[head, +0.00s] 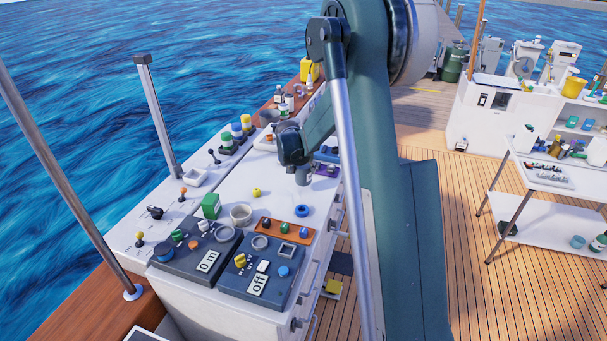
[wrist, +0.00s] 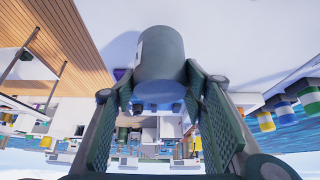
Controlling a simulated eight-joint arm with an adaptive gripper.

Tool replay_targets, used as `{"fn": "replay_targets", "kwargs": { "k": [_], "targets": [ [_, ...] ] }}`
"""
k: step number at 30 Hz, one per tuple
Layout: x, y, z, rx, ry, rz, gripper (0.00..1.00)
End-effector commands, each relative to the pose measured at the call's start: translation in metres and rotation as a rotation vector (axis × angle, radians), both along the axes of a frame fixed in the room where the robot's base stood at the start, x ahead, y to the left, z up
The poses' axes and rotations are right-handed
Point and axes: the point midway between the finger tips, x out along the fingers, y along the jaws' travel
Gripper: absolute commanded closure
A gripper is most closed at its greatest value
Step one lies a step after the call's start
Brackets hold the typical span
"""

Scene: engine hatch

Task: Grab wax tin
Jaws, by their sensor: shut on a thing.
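A grey cylindrical tin (wrist: 160,55) is between the two finger pads of my gripper (wrist: 162,92) in the wrist view, with both pads against its sides. I cannot read a label on it, so I cannot confirm that it is the wax tin. In the head view my gripper (head: 292,150) is over the far part of the white console top. The tin shows small and grey (head: 304,176) just below it, partly hidden by the gripper. I cannot tell whether its base touches the white surface.
On the white console (head: 275,205) stand a green box (head: 211,206), a pale cup (head: 241,214), a blue ring (head: 302,210), a yellow knob (head: 257,192) and an orange panel (head: 285,230). Dark switch boxes (head: 262,272) fill the near end. Bottles (head: 279,95) stand beyond my gripper.

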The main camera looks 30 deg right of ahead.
Motion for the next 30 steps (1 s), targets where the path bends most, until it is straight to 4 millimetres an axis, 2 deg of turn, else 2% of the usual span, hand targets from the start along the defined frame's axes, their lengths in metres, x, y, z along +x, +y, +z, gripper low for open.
{"fn": "replay_targets", "kwargs": {
  "k": [6,12,30],
  "targets": [
    [-0.001,0.000,0.032,0.000,0.000,0.000,0.75],
    [0.000,0.000,0.049,0.000,0.000,0.000,0.75],
    [0.000,0.000,0.054,0.000,0.000,0.000,0.75]
  ]
}}
